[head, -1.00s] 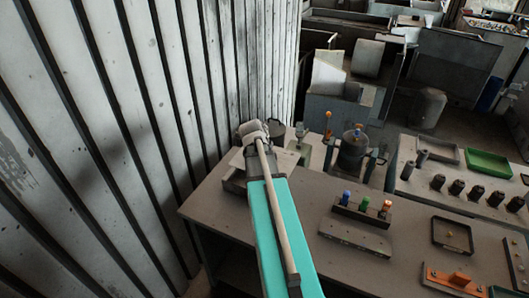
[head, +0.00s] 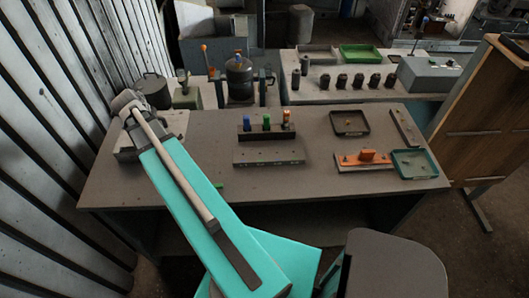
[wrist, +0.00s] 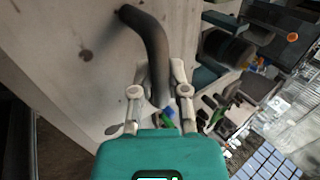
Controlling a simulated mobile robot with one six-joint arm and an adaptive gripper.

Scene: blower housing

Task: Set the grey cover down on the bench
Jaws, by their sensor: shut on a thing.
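The grey cover (wrist: 60,35) is a pale, flat, spotted plate with a dark bent handle (wrist: 156,55), filling the upper left of the wrist view. My gripper (wrist: 163,72) has its fingers on either side of this handle and is shut on it. In the head view a pale plate-like part (head: 173,122) shows behind my arm at the bench's left end; my arm hides much of it. I cannot tell there whether the cover touches anything below. The bench (head: 210,135) is a long grey-brown table.
A block with blue, green and orange-topped pegs (head: 265,133) stands mid-bench. A dark tray (head: 350,130), an orange fixture (head: 365,165) and a green tray (head: 414,170) lie to the right. A ribbed wall (head: 60,130) is close on the left.

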